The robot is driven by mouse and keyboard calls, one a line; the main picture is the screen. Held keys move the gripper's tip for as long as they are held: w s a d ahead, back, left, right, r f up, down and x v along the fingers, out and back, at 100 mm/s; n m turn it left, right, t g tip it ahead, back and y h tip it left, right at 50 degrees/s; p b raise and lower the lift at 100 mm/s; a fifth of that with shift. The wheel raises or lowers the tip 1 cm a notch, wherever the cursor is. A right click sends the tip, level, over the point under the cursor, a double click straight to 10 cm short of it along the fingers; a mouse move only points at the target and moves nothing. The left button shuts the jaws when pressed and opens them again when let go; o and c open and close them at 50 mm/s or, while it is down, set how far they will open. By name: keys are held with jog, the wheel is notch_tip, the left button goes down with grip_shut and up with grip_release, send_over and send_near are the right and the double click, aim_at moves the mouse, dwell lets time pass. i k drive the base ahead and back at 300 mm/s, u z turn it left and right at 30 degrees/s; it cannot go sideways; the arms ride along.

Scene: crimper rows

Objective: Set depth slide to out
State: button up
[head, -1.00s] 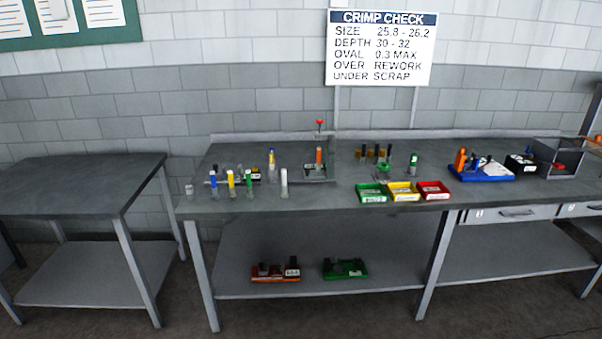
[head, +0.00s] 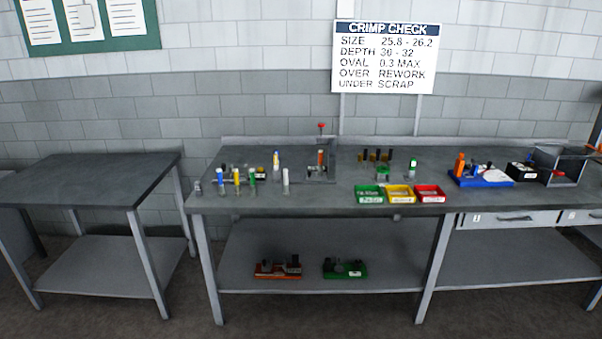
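No part is marked as a depth slide at this distance, and its setting cannot be read. A small fixture with a red knob on top and an orange-brown part (head: 320,160) stands at the back of the long workbench (head: 330,203). A row of coloured-handled tools stands at the bench's left front, with a blue one (head: 220,177), a yellow one (head: 237,177) and a green one (head: 251,175). My gripper is not in view.
Green (head: 369,195), yellow (head: 400,194) and red (head: 430,194) trays line the bench's front edge. A blue tray (head: 492,182) and a grey box (head: 560,172) stand at right. A bare table (head: 80,182) stands left, with a floor gap between. A "CRIMP CHECK" sign (head: 384,57) hangs behind.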

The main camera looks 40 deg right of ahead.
aim_at(310, 176)
jog(key=z, duration=0.15)
jog(key=i, duration=0.95)
jog(key=u, duration=0.05)
